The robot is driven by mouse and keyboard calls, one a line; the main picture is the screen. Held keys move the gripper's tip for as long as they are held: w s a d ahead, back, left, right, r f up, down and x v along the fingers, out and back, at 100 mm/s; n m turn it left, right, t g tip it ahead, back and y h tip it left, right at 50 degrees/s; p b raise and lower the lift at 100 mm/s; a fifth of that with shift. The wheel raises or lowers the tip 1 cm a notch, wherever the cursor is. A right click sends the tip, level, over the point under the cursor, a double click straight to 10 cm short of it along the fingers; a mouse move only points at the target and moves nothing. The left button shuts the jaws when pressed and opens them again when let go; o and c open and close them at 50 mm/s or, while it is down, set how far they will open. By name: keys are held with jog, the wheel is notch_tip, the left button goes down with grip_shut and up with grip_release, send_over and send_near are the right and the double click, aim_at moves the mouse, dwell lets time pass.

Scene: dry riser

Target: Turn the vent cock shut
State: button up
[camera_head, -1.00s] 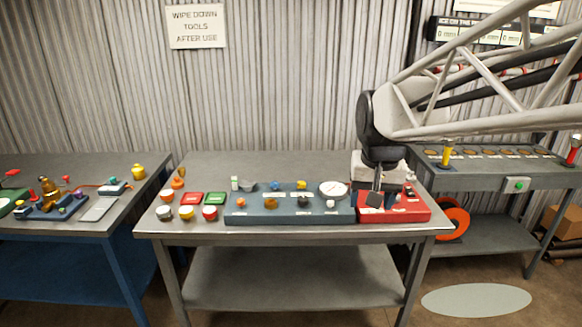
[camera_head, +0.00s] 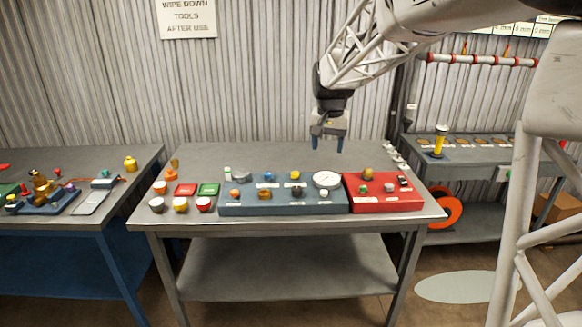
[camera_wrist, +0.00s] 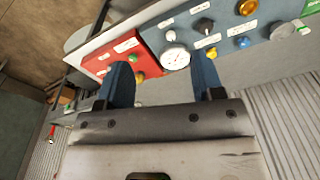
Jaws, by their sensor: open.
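A blue panel (camera_head: 340,205) and a red panel (camera_head: 385,205) lie side by side on the middle table and carry several small knobs and fittings. Their labels are too small to read, so I cannot tell which fitting is the vent cock. The red panel has a brass-coloured knob (camera_head: 367,174), a green one (camera_head: 364,188) and a grey one (camera_head: 389,187). My gripper (camera_head: 327,145) is open and empty, pointing down above the table behind the panels. In the wrist view its blue fingers stand apart, with the red panel (camera_wrist: 120,58) and white gauge (camera_wrist: 176,57) beyond them.
A white dial gauge (camera_head: 327,179) sits at the blue panel's right end. Several coloured caps and a green block (camera_head: 208,189) lie to the left. A yellow handle (camera_head: 440,141) stands on the right bench. The middle table's back left is bare.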

jog(key=w+a+f, duration=0.1)
jog(key=w+f, duration=0.1)
jog(key=w, duration=0.3)
jog(key=w+a+f+m, duration=0.1)
jog(key=w+f, duration=0.1)
jog(key=w, duration=0.3)
jog(key=w+a+f, duration=0.1)
jog(key=w+f, duration=0.2)
jog(key=w, duration=0.3)
jog(key=m+g, duration=0.1)
send_over(295, 173)
notch_tip(295, 173, down, 10)
jog(key=shift+f, duration=0.1)
jog(key=shift+w+f, duration=0.1)
jog(key=shift+f, duration=0.1)
jog(key=shift+f, duration=3.8)
jog(key=c, duration=0.9)
